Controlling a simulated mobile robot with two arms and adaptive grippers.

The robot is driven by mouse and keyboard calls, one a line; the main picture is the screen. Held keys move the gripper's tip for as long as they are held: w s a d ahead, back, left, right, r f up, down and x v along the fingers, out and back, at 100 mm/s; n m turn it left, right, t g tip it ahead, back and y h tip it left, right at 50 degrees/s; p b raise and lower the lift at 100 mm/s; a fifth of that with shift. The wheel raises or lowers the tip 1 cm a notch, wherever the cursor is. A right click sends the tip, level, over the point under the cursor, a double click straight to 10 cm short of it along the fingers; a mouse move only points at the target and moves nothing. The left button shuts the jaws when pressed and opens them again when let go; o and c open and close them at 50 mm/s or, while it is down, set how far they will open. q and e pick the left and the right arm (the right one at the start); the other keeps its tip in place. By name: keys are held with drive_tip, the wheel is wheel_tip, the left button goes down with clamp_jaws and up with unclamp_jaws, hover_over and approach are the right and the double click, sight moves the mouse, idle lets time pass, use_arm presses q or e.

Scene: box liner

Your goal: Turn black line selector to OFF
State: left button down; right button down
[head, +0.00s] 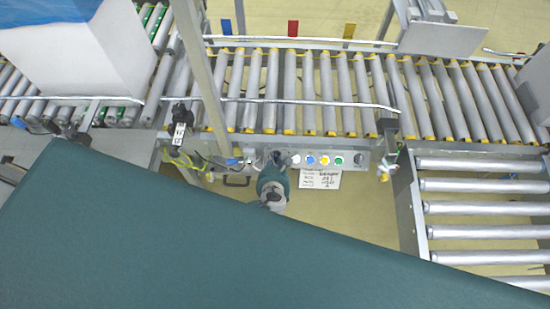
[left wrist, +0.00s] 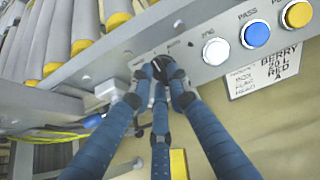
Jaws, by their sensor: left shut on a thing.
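The black line selector (left wrist: 165,68) is a round knob at the left end of the grey control panel in the left wrist view. My left gripper (left wrist: 160,82) has its blue-grey fingers closed around the knob, which hides much of it and its pointer. I cannot tell which way the selector is turned. In the head view the left gripper (head: 274,170) reaches up to the left part of the panel (head: 325,168). My right gripper is not in view.
White, blue, yellow and green buttons (head: 324,159) sit right of the selector, with another dark knob (head: 359,159) at the far right. A label card (head: 320,180) hangs below. A roller conveyor (head: 300,95) runs behind. A large green surface (head: 150,240) covers the foreground.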

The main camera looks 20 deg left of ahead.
use_arm(q)
drive_tip(key=shift+w+a+m, duration=0.1)
drive_tip(key=shift+m, duration=0.2)
drive_tip(key=c, duration=1.7)
unclamp_jaws()
drive_tip(key=shift+o, duration=0.2)
drive_tip(key=v, duration=1.2)
drive_tip(key=shift+a, duration=0.1)
